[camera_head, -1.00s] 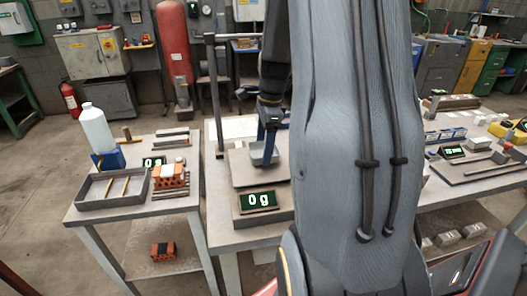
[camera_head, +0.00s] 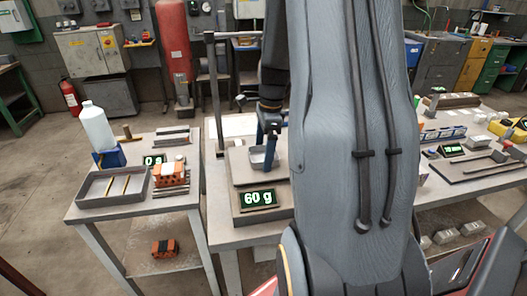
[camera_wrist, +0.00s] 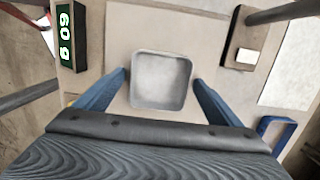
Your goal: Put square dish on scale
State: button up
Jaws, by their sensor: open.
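The grey square dish (camera_wrist: 161,81) sits on the flat plate of the scale (camera_wrist: 125,30) in the wrist view, between my gripper's two blue fingers and apart from them. In the head view the dish (camera_head: 258,157) shows on the scale plate (camera_head: 245,172), partly hidden by my gripper (camera_head: 270,140). The scale's display (camera_head: 257,198) reads 60 g. My gripper (camera_wrist: 160,95) is open around the dish.
An upright post (camera_head: 216,95) stands behind the scale. My arm hides much of the right side.

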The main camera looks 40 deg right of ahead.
notch_tip(320, 180, up, 12)
jog(key=d+b, duration=0.1)
jog(key=b, duration=0.1)
jog(key=shift+s+d, duration=0.15)
jog(key=shift+s, duration=0.15)
dwell(0.4)
